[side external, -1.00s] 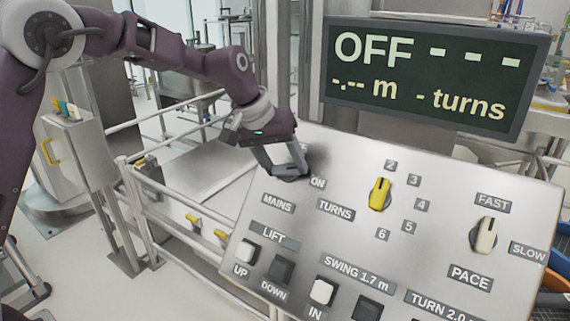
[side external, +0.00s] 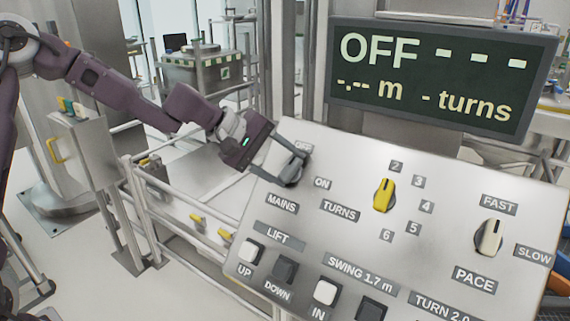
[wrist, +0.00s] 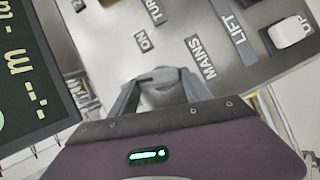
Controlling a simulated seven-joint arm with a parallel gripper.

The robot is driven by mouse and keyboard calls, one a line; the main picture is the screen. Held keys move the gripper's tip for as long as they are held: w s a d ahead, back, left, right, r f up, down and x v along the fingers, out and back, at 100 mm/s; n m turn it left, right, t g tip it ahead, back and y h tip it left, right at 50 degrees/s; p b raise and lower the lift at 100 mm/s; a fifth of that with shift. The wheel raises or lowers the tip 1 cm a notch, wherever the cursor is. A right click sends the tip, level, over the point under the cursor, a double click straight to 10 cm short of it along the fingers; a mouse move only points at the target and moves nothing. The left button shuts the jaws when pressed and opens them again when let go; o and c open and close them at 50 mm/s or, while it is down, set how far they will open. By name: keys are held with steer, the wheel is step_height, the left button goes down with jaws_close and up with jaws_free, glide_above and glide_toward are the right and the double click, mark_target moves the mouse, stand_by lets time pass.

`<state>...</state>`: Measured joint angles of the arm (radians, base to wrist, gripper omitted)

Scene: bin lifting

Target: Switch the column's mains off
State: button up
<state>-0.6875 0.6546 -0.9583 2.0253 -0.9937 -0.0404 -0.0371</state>
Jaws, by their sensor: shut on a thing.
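The control panel (side external: 345,240) is a tilted light metal plate. Its MAINS label (side external: 282,204) and ON label (side external: 322,184) lie below and right of my gripper (side external: 290,172). My gripper is shut on the mains switch at the panel's upper left, and its fingers cover most of that switch. In the wrist view the fingers close on a grey, rounded mains switch (wrist: 163,98), with the MAINS label (wrist: 200,58) beside it. The dark display (side external: 435,80) reads OFF, with dashes for metres and turns.
A yellow turns knob (side external: 383,195) and a pale pace knob (side external: 489,237) stand on the panel to the right. Lift buttons, UP (side external: 250,251) and DOWN (side external: 285,269), sit at the lower left. Metal railings (side external: 150,215) run left of the panel.

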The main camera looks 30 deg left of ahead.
steer(key=shift+s+a+f+n+t, duration=0.1)
steer(key=shift+n+t, duration=0.7)
steer(key=shift+n, duration=0.6)
steer(key=o, duration=1.4)
steer(key=shift+c, duration=0.2)
